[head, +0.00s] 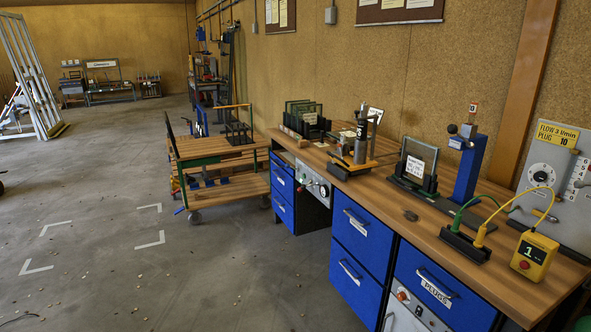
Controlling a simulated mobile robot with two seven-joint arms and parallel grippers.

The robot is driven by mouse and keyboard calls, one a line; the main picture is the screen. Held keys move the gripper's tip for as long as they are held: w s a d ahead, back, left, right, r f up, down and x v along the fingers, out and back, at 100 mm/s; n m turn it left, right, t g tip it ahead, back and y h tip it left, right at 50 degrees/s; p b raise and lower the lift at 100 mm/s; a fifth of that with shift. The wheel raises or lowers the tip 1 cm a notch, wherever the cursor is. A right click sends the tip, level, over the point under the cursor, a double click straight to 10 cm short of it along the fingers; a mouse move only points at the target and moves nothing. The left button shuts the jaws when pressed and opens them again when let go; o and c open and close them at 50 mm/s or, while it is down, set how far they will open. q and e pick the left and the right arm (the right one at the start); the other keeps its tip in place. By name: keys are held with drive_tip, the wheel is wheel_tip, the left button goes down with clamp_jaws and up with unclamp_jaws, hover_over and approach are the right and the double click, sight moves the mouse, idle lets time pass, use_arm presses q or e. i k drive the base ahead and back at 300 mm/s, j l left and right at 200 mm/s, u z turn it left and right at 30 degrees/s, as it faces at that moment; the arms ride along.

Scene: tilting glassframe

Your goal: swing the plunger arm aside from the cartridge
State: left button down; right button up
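A small stand (351,165) with a dark base and orange parts sits on the wooden bench at mid-distance. An upright dark cylinder with a pale band, which looks like the cartridge (361,138), stands on it. A thin dark post with a short bar at its top, possibly the plunger arm (374,120), rises close beside the cylinder's right. It is too small to tell whether the bar lies over the cylinder or beside it. Neither of my grippers is in view.
The bench (405,213) has blue drawers (358,235) below. To the stand's right are a glass pane in a black holder (418,170), a blue post (470,168) and a yellow box (534,256) with cables. A wooden cart (215,150) stands left. The floor in front is mostly clear.

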sight(363, 112)
drive_tip(key=i+z, duration=0.15)
drive_tip(key=i, duration=0.3)
drive_tip(key=i+j+z, duration=0.15)
drive_tip(key=i, duration=0.25)
drive_tip(key=i+j+z, duration=0.2)
drive_tip(key=i, duration=0.2)
drive_tip(key=i+j+z, duration=0.2)
drive_tip(key=i+z, duration=0.25)
drive_tip(key=i+j+z, duration=0.25)
drive_tip(key=z, duration=0.2)
drive_tip(key=i+j+z, duration=0.35)
drive_tip(key=j, duration=0.2)
drive_tip(key=i+j+z, duration=0.2)
drive_tip(key=j+z, duration=0.15)
drive_tip(key=j, duration=0.3)
drive_tip(key=i, duration=0.05)
